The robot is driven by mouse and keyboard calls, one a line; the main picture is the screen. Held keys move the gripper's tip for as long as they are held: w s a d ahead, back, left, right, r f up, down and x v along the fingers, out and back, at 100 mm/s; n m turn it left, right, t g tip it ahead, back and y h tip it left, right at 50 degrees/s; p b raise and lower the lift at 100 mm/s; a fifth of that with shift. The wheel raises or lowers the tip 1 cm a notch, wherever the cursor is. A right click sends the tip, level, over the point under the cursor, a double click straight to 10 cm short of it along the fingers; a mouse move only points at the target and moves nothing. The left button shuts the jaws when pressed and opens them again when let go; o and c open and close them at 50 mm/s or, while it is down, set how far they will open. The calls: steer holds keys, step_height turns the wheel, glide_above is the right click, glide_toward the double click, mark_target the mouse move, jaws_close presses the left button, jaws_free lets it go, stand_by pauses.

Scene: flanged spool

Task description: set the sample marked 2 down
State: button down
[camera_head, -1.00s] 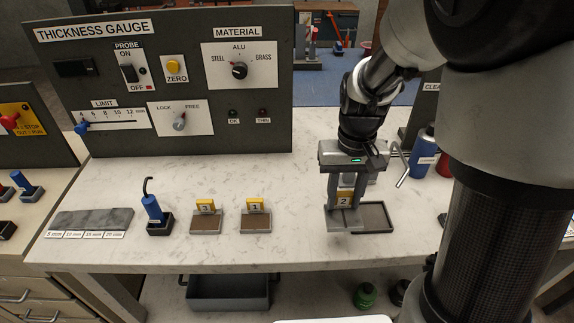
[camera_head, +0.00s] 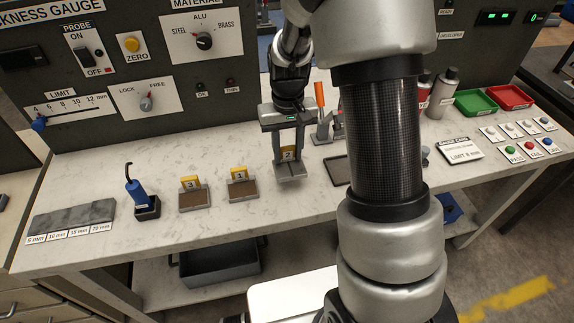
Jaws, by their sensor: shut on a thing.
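The sample marked 2 (camera_head: 289,170) is a grey plate with a yellow tag bearing the numeral 2. My gripper (camera_head: 288,158) is shut on it, with one finger at each side of the tag. The sample is at the front middle of the white bench; I cannot tell whether it touches the top. A dark shallow tray (camera_head: 338,171) lies just to its right, partly hidden by my arm. Sample 1 (camera_head: 242,186) and sample 3 (camera_head: 194,194) stand to the left with yellow tags.
A blue-handled probe (camera_head: 139,197) in a black holder and a grey step block (camera_head: 72,218) stand farther left. The thickness gauge panel (camera_head: 130,80) rises behind. Green (camera_head: 475,102) and red (camera_head: 508,96) trays are at the right. Bare bench (camera_head: 200,150) lies behind the samples.

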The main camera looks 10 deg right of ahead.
mark_target(288, 161)
steer(key=shift+f, duration=2.1)
steer(key=shift+f+b, duration=0.2)
steer(key=shift+b, duration=0.15)
steer(key=c, duration=1.2)
jaws_free()
